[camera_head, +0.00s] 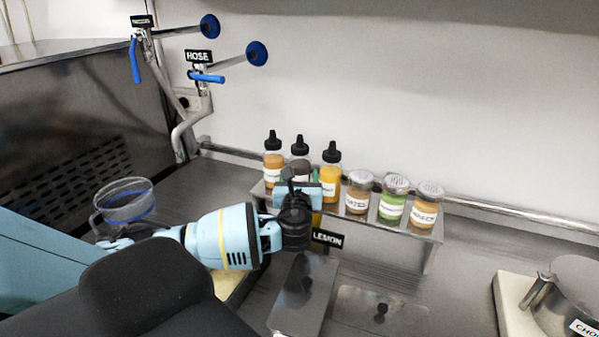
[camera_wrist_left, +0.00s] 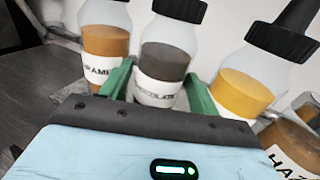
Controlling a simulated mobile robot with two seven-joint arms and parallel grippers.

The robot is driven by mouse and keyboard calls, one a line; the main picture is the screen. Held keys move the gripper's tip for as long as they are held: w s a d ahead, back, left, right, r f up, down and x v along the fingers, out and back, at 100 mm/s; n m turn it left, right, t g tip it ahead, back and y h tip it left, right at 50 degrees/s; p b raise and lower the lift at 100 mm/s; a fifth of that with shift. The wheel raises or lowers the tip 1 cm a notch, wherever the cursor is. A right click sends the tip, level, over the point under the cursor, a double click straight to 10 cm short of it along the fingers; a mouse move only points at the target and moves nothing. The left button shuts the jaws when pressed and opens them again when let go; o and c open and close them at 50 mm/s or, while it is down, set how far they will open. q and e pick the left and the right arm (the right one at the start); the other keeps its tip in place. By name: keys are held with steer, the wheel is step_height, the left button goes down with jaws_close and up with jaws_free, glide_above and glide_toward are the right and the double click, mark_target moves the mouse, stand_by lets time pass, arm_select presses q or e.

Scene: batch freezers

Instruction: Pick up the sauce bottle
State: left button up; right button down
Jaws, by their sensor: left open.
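Three sauce bottles with black pointed caps stand upright in a row on a metal shelf (camera_head: 425,233). The left one, caramel-coloured, shows in the head view (camera_head: 273,160) and the left wrist view (camera_wrist_left: 106,40). The middle one, dark brown with a partly readable "chocolate" label, shows in the head view (camera_head: 300,152) and the wrist view (camera_wrist_left: 166,58). The right one is yellow (camera_head: 331,175). My left gripper (camera_head: 298,178) is open in front of the middle bottle. In the wrist view its green fingers (camera_wrist_left: 159,82) stand either side of that bottle; contact cannot be told. The gripper hides its lower part.
Several lidded jars, including a brown one (camera_head: 359,192) and a green one (camera_head: 393,200), stand right of the bottles. A clear jug (camera_head: 125,203) is at left. A pot (camera_head: 575,290) stands at right.

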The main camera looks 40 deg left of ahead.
mark_target(299, 167)
arm_select(q)
steer(key=shift+c, duration=0.3)
steer(key=c, duration=0.7)
steer(key=shift+r, duration=0.1)
steer(key=shift+r, duration=0.8)
steer(key=shift+s+d+r, duration=0.1)
steer(key=shift+s+r, duration=0.05)
steer(key=shift+r, duration=0.35)
steer(key=shift+s+d+r, duration=0.1)
steer(key=shift+s+r, duration=0.05)
steer(key=shift+r, duration=0.3)
steer(key=s+d, duration=0.1)
steer(key=s, duration=0.4)
steer(key=s+d+r, duration=0.1)
steer(key=s+d, duration=0.1)
steer(key=s, duration=0.3)
steer(key=s+d, duration=0.1)
steer(key=s, duration=0.3)
steer(key=shift+s+d+r, duration=0.2)
steer(key=shift+s+d, duration=0.05)
steer(key=shift+s, duration=0.15)
